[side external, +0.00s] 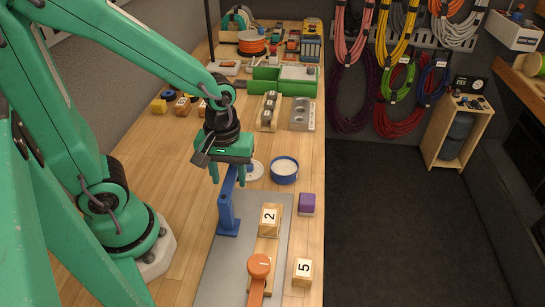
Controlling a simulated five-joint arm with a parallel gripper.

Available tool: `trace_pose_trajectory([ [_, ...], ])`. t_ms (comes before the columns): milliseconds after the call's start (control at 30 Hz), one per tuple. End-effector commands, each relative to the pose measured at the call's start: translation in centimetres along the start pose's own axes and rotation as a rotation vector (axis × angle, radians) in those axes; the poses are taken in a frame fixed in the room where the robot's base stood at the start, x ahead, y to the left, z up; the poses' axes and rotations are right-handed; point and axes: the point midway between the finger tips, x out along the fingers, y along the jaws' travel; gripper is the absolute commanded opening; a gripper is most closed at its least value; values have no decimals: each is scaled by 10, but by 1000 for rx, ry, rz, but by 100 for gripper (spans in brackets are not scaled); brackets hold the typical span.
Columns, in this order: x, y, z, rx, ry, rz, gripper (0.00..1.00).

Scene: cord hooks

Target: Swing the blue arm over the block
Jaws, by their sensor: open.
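The blue arm (231,180) is joined to a blue upright post (226,212) with a foot on a grey mat (243,283), and points away towards the back. My gripper (228,181) points down with its fingers apart, one on each side of the blue arm; whether they touch it cannot be told. A wooden block marked 2 (269,218) stands on a wooden base to the right of the post. The blue arm is not over this block. The gripper body hides the far end of the blue arm.
An orange arm (259,267) stands at the front of the mat. A purple block (306,203) and a block marked 5 (302,271) stand to the right. A blue-rimmed bowl (284,170) and a white dish (254,170) lie behind. The bench's right edge is close by.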

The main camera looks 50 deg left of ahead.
Motion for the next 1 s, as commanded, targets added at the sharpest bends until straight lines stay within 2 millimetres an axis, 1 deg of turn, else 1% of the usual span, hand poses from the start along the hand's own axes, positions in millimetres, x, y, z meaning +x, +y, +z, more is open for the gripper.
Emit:
trace_pose_trajectory([
  [267, 1, 0, 0, 0, 0, 0, 44],
  [400, 1, 0, 0, 0, 0, 0, 16],
  [467, 1, 0, 0, 0, 0, 0, 4],
  [500, 1, 0, 0, 0, 0, 0, 0],
  [767, 1, 0, 0, 5, 0, 0, 0],
  [1000, 1, 3, 0, 58, 0, -1, 0],
])
